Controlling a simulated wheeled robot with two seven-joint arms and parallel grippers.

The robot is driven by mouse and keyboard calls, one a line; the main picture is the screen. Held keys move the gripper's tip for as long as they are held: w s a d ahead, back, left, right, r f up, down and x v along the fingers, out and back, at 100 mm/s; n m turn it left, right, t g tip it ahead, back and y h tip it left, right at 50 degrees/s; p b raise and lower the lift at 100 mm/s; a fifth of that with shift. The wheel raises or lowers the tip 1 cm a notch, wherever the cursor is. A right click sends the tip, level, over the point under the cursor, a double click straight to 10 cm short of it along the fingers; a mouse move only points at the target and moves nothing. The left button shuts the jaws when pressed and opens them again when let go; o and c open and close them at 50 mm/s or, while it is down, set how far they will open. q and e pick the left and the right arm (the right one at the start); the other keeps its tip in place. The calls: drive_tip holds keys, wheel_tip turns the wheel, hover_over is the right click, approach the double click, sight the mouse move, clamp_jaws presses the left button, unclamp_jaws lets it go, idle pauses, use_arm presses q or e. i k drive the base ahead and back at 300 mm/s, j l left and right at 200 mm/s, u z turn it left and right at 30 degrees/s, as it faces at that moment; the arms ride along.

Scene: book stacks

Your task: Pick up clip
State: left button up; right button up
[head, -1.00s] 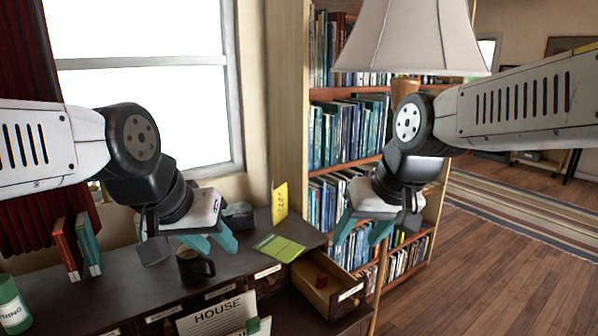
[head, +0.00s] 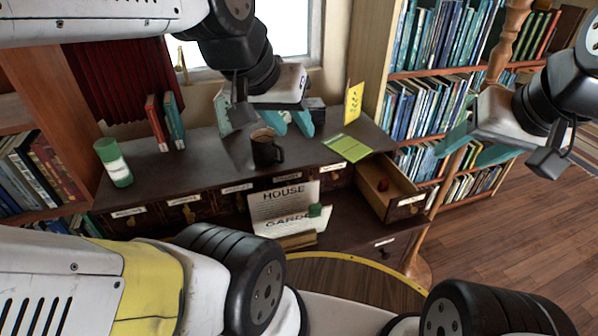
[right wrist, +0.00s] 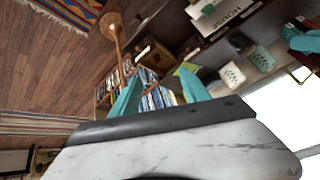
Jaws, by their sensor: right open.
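A small green object (head: 315,210), possibly a clip, sits at the edge of the white HOUSE and GARDEN papers (head: 268,206) at the desk front. A small red object (head: 384,184) lies in the open drawer (head: 408,200); I cannot tell whether either is the clip. My left gripper (head: 289,122) is open above the back of the desk, behind the dark mug (head: 265,150). My right gripper (head: 475,150) is open and empty, right of the drawer, in front of the bookcase. Its spread teal fingers (right wrist: 160,96) also show in the right wrist view.
A green notepad (head: 347,148) and a yellow card (head: 354,103) are on the desk's right. Two books (head: 166,122) and a green jar (head: 113,162) stand on the left. A wooden lamp post (head: 508,40) rises near my right gripper. The desk's middle left is clear.

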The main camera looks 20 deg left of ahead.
sight(383, 186)
drive_tip(key=k+l+u, duration=0.2)
drive_tip(key=k+l, duration=0.2)
drive_tip(key=k+l+u, duration=0.2)
drive_tip(key=k+l, duration=0.2)
drive_tip(key=k+l+u, duration=0.15)
drive_tip(key=k+l, duration=0.15)
drive_tip(key=k, duration=0.2)
drive_tip(key=k+l+u, duration=0.2)
drive_tip(key=k, duration=0.25)
drive_tip(key=k+l+u, duration=0.2)
drive_tip(key=k, duration=0.3)
drive_tip(key=k+l+u, duration=0.2)
drive_tip(key=k, duration=0.25)
drive_tip(key=i+l, duration=0.1)
drive_tip(key=l, duration=0.7)
drive_tip(key=i+l, duration=0.15)
drive_tip(key=l, duration=0.25)
drive_tip(key=i+l, duration=0.1)
drive_tip(key=l, duration=0.3)
drive_tip(key=i+j+z, duration=0.15)
drive_tip(key=i+j, duration=0.15)
drive_tip(key=i+j+z, duration=0.15)
drive_tip(key=i+j, duration=0.15)
drive_tip(key=j, duration=0.2)
drive_tip(key=i+j+z, duration=0.15)
drive_tip(key=j, duration=0.3)
drive_tip(key=i+j, duration=0.25)
drive_tip(key=i+j+u, duration=0.45)
